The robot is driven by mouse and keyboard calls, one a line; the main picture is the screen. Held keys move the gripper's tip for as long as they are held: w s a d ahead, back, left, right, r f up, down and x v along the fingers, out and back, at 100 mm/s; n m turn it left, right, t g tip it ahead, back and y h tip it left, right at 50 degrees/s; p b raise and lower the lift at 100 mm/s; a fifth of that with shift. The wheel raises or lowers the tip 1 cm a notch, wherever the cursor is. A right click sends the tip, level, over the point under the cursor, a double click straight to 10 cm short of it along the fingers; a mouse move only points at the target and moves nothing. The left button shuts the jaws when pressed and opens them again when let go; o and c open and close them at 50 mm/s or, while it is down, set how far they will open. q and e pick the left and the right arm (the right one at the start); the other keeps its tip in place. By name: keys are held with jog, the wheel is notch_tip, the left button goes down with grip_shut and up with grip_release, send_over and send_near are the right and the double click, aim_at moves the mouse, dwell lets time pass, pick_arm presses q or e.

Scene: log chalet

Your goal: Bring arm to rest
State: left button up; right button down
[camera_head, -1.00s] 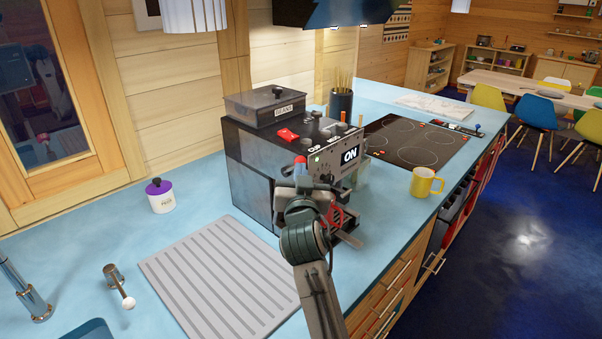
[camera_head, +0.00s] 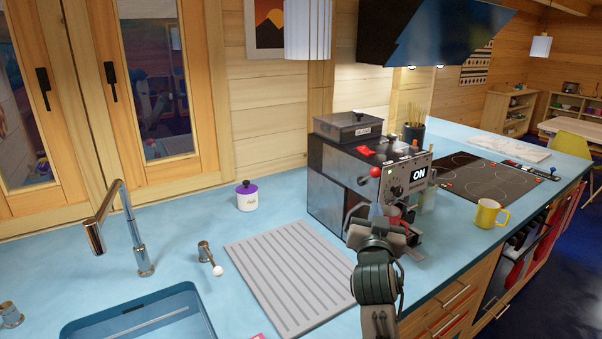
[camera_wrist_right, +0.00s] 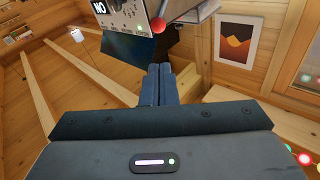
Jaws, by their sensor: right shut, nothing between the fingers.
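My right arm comes in from the bottom in the head view, and its right gripper (camera_head: 377,211) is in front of the black and grey coffee machine (camera_head: 329,185). In the right wrist view the gripper's two fingers (camera_wrist_right: 158,84) are together with nothing between them. The machine's lever with a red ball (camera_wrist_right: 157,25) shows just beyond the fingertips. I cannot tell whether the gripper touches the machine. My left gripper is not in view.
The blue counter holds a grey ribbed drainboard (camera_head: 287,275), a sink (camera_head: 140,318) with a tap (camera_head: 140,235), and a purple-lidded jar (camera_head: 247,200). A yellow mug (camera_head: 487,214) stands right of the gripper, near the cooktop (camera_head: 483,177).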

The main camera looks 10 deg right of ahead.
jog(key=s+d+f+n+g+y, duration=0.1)
jog(key=s+f+g+y, duration=0.15)
jog(key=s+f, duration=0.6)
jog(key=s+d+f+n+g+y, duration=0.15)
jog(key=s+f+g, duration=0.3)
jog(key=f, duration=0.75)
jog(key=s+a+f+n+g+y, duration=0.15)
jog(key=s+f+g, duration=0.35)
jog(key=s, duration=0.8)
jog(key=s+a+f+n+g+y, duration=0.1)
jog(key=s+a+f+n+g, duration=0.15)
jog(key=s+f, duration=0.7)
jog(key=s+d+f+g, duration=0.1)
jog(key=s+d+f, duration=0.1)
jog(key=f, duration=1.3)
jog(key=s+d+f, duration=0.1)
jog(key=d+f, duration=0.1)
jog(key=f, duration=1.2)
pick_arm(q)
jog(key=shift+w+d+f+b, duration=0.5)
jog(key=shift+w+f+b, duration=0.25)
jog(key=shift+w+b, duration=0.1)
pick_arm(e)
jog(key=s+f+g, duration=0.1)
jog(key=s+f, duration=1.7)
jog(key=f, duration=0.2)
jog(key=shift+s+d, duration=0.4)
